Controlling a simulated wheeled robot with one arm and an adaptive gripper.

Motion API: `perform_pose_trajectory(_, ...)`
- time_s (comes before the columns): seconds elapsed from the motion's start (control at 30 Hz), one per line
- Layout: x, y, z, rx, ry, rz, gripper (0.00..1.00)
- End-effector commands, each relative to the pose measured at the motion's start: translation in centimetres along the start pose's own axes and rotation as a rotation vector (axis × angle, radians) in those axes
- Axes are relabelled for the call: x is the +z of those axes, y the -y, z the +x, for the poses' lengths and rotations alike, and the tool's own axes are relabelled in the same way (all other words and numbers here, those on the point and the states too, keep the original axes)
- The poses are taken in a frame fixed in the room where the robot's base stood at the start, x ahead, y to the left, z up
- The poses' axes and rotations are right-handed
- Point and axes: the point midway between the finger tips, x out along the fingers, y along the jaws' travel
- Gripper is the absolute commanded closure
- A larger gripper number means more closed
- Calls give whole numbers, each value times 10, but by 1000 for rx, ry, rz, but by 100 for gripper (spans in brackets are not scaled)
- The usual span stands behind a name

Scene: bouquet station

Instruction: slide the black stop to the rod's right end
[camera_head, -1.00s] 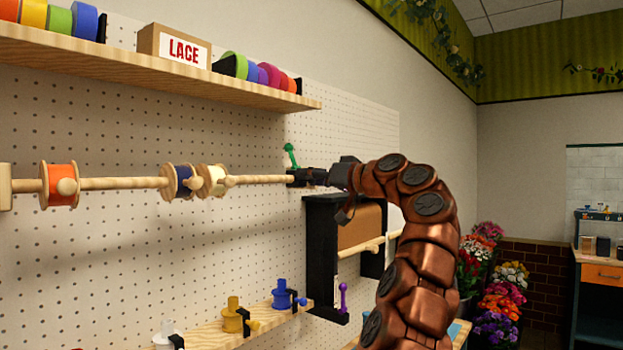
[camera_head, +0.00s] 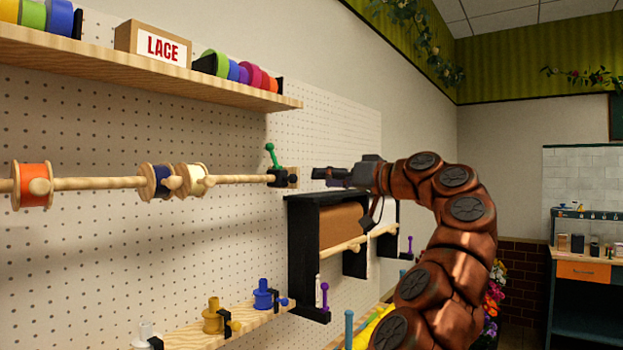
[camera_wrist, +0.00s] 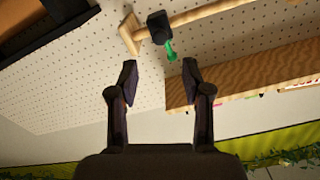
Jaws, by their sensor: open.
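The black stop (camera_head: 280,177) with its green lever (camera_head: 272,155) sits on the wooden rod (camera_head: 110,183), close beside the wooden bracket (camera_head: 293,177) at the rod's right end. My gripper (camera_head: 322,173) is to the right of the stop and bracket, apart from both. In the wrist view the stop (camera_wrist: 158,27) and its green lever (camera_wrist: 170,50) are beyond my fingertips. There my gripper (camera_wrist: 160,75) is open, with nothing between its fingers. Whether the stop touches the bracket is hard to tell.
Orange (camera_head: 33,185), dark blue (camera_head: 156,181) and cream (camera_head: 193,180) ribbon spools hang on the rod. A shelf (camera_head: 150,77) with ribbon rolls and a LACE box (camera_head: 153,43) is above. A black paper-roll holder (camera_head: 303,235) stands below my gripper.

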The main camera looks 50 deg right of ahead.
Motion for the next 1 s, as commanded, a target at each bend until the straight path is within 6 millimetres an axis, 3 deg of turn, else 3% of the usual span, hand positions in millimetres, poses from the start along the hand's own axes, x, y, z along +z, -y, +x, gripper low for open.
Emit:
perform_pose_trajectory(0.3, 0, 0, -20, 0, -1, 0, 51)
perform_pose_trajectory(0.87, 0, 1, -19, -1, 0, 0, 51)
perform_pose_trajectory(1.0, 4, 9, -10, -25, 21, 15, 51)
